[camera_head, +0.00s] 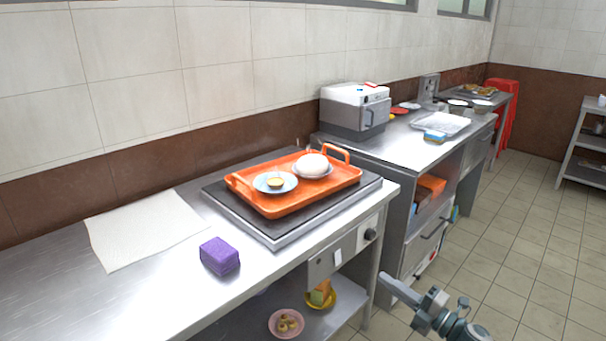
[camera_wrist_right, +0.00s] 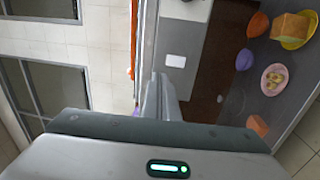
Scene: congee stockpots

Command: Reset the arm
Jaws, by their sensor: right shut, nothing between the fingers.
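My right gripper (camera_head: 390,284) is at the lower right of the head view, over the floor in front of the counter's drawer units. It is shut and holds nothing. In the right wrist view its fingers (camera_wrist_right: 160,92) show together at the middle, above the dark gripper body. The fingers look clear of the counter and its goods. My left arm and left gripper do not show in either view.
The steel counter (camera_head: 150,290) holds a purple sponge (camera_head: 220,256), a white cloth (camera_head: 140,228) and an orange tray (camera_head: 240,190) with two dishes. A bowl of food (camera_head: 286,323) stands on its lower shelf. Open tiled floor (camera_head: 530,280) lies to the right.

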